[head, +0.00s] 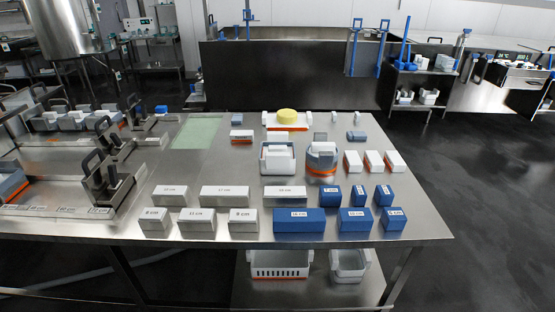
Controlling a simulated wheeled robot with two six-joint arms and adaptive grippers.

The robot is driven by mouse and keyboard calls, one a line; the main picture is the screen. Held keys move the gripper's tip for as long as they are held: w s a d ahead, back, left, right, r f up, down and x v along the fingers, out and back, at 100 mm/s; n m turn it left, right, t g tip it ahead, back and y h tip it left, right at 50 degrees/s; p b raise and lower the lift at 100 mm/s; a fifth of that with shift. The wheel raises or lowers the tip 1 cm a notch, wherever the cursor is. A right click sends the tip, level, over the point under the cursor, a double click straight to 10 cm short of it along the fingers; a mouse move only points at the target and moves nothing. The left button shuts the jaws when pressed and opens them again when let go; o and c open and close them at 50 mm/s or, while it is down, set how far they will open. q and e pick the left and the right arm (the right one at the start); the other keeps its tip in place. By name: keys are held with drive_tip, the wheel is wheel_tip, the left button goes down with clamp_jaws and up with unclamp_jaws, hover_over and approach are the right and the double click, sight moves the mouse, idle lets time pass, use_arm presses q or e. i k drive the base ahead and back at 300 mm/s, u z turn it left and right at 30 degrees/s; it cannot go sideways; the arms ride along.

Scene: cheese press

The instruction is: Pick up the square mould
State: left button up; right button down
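A white, box-shaped mould with raised sides (277,165), which looks like the square mould, stands upright on the steel table (120,222) near the middle. A lighter block shows inside its opening. Beside it on the right, a small gap away, stands a rounded grey-and-white mould (321,161) with an orange band at its base. Neither of my grippers shows in the head view.
Labelled steel blocks (197,226) and blue blocks (300,226) line the table's front. White blocks with orange bases (373,163) stand to the right. Steel presses (105,180) stand left. White containers (280,258) sit on the lower shelf.

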sight(275, 163)
drive_tip(key=z, duration=1.4)
drive_tip(key=i, duration=1)
drive_tip(key=u, duration=2.6)
